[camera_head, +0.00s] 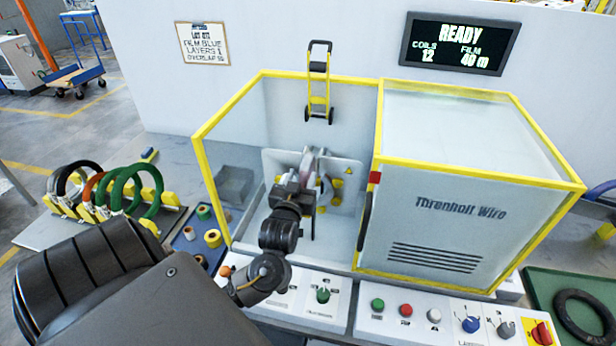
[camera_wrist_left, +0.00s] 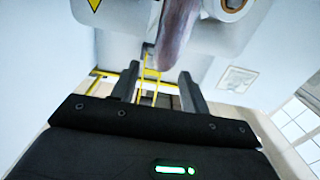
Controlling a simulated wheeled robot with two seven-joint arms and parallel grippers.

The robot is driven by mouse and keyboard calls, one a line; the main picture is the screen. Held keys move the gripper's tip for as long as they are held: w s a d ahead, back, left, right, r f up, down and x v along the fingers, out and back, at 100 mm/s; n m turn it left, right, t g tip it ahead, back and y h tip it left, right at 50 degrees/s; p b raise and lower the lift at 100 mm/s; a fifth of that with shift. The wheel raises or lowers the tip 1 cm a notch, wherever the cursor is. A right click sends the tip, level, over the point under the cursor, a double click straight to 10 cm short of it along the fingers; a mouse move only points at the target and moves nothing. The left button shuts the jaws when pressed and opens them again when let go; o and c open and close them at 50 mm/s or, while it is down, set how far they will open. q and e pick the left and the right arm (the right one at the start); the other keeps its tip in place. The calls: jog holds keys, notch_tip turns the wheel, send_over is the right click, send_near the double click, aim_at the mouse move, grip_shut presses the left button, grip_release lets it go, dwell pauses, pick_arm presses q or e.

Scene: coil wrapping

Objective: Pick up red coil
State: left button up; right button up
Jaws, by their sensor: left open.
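The red coil (camera_head: 90,188) stands upright in the coil rack at the left, between a dark coil and a green coil, and only part of its curve shows. My left gripper (camera_head: 302,180) is far to the right of it, inside the yellow-framed machine, beside a pale ring-shaped part (camera_head: 325,188). In the left wrist view my left gripper (camera_wrist_left: 160,78) has its fingers apart. A blurred purplish-grey curved piece (camera_wrist_left: 175,35) is close ahead of them; I cannot tell whether it touches. My right gripper is not in view.
Green coils (camera_head: 138,192) and a black coil (camera_head: 70,180) share the rack. A blue tray (camera_head: 190,248) with small rolls lies between rack and machine. The machine's yellow frame (camera_head: 212,190) and front control panel (camera_head: 440,318) bound its bay. A black coil (camera_head: 584,316) lies at far right.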

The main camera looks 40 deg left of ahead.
aim_at(303, 172)
pick_arm(q)
jog(key=shift+w+a, duration=0.3)
jog(key=shift+w, duration=0.1)
jog(key=shift+w+a+r+p, duration=0.15)
jog(key=shift+p, duration=0.15)
jog(key=x, duration=0.2)
jog(key=p+x, duration=0.1)
jog(key=shift+w+a+f, duration=0.15)
jog(key=shift+w+f, duration=0.05)
jog(key=shift+w, duration=0.15)
jog(key=shift+w+a+f+p, duration=0.15)
jog(key=shift+w+a+p, duration=0.15)
jog(key=shift+w, duration=0.1)
jog(key=shift+d, duration=0.1)
grip_shut()
